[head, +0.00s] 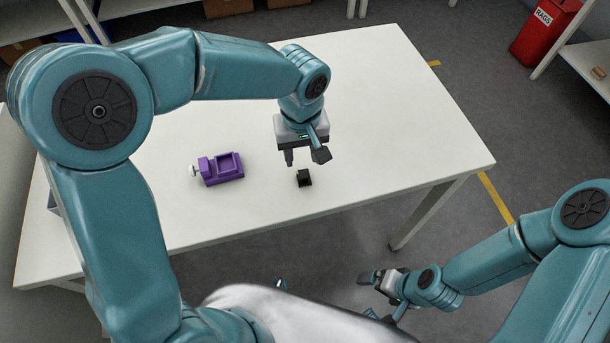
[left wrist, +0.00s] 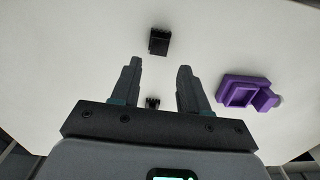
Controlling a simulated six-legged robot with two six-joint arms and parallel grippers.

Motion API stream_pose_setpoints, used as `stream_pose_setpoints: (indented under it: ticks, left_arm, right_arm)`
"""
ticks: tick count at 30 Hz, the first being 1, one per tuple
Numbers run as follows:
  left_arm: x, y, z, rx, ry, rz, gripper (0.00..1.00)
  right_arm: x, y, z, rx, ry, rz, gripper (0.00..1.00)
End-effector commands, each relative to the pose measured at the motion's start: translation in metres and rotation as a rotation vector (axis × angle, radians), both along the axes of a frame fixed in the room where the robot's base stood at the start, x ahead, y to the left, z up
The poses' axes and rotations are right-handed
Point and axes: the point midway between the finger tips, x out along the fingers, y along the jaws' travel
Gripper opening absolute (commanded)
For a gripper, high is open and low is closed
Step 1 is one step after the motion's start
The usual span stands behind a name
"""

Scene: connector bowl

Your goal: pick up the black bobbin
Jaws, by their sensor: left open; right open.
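A small black, block-like piece with a notched edge, which looks like the black bobbin (head: 304,178), lies on the white table near its front edge. It also shows in the left wrist view (left wrist: 159,41), just beyond the fingertips and roughly centred between them. My left gripper (head: 305,156) is open and empty, pointing down above the table, a little behind the piece and apart from it. A second small black piece (left wrist: 152,102) shows between the finger bases in the left wrist view; the head view does not show it. My right gripper (head: 370,278) is open and empty, off the table's front edge.
A purple fixture (head: 222,168) with a square recess and a white knob stands on the white table (head: 400,120), left of the black piece in the head view. The table's right side is clear. A red rags bin (head: 545,32) stands far right on the floor.

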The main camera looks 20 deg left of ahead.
Motion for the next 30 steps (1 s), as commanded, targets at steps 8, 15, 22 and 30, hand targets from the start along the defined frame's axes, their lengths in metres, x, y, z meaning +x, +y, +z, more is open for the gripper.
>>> stream_pose_setpoints:
  ticks: [8,15,22,30]
  left_arm:
    - [-0.002,-0.004,-0.031,0.001,0.005,-0.001,0.45]
    - [0.000,-0.006,-0.057,0.000,0.001,0.000,0.45]
    - [0.000,-0.006,-0.058,0.000,0.000,0.000,0.38]
    - [0.000,-0.006,-0.057,0.000,0.000,0.000,0.00]
  right_arm:
    - [0.000,0.000,0.001,0.000,0.000,0.000,0.98]
    - [0.000,0.000,0.001,0.000,0.000,0.000,0.98]
    - [0.000,0.000,0.001,0.000,0.000,0.000,0.98]
    - [0.000,0.000,0.001,0.000,0.000,0.000,0.98]
